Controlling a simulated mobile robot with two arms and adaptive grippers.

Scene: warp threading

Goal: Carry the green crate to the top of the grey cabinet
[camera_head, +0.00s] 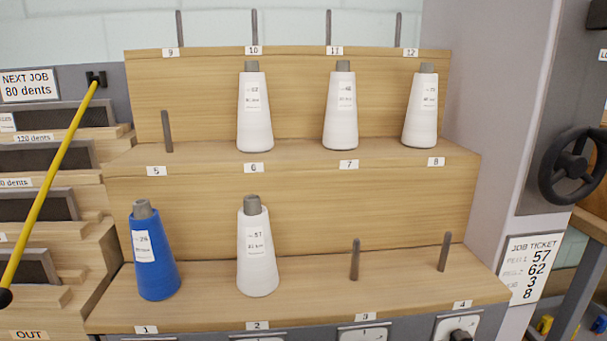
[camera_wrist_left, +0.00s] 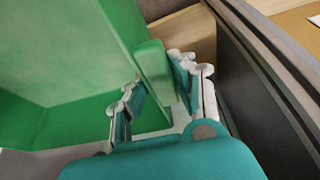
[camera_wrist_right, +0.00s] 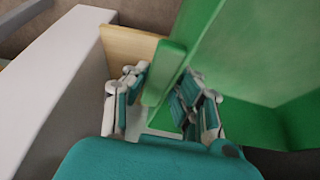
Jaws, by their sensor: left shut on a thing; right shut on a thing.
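The green crate shows in the left wrist view (camera_wrist_left: 65,55) and the right wrist view (camera_wrist_right: 255,50); it is out of the head view. Neither gripper shows in the head view. I cannot tell which grey surface is the grey cabinet.
A stepped wooden rack (camera_head: 290,215) fills the head view, with a blue cone (camera_head: 156,262), several white cones and bare pegs. A grey panel (camera_head: 465,130) and black handwheel (camera_head: 574,165) stand at right. A dark edge (camera_wrist_left: 265,60) runs close beside my left gripper.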

